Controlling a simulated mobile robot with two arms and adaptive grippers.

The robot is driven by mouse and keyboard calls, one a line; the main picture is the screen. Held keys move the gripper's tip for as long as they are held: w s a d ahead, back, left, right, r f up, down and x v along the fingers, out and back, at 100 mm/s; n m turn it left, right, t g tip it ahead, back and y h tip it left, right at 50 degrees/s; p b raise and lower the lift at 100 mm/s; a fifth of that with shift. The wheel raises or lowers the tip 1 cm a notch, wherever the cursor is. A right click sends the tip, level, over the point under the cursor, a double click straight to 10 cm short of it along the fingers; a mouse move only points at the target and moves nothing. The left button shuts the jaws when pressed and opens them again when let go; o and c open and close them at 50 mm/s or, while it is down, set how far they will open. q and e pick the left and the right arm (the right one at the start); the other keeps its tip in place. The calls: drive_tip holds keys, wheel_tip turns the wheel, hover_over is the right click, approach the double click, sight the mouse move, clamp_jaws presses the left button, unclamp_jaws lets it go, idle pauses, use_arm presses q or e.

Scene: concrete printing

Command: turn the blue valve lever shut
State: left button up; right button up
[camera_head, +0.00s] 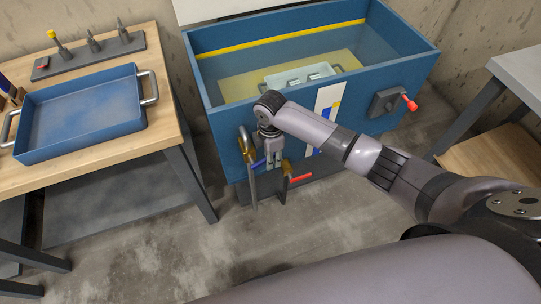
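The blue valve lever (258,164) is on the left brass valve (244,146) at the front of the blue tank (222,110). Only a small part of the lever shows. My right gripper (274,161) points down in front of the tank, just right of the visible part of the lever. It looks very close to the lever; I cannot tell if they touch. Its fingers are small and partly merge with the valves behind, so their opening is unclear. My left gripper is out of view.
A second valve with a red lever (299,179) is just right of my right gripper. A red-handled switch (409,102) is on the tank's right front. A pale tray (272,80) sits inside the tank. A wooden table with a blue tray (140,118) stands left.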

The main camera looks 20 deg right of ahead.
clamp_jaws()
idle(0.3)
idle(0.6)
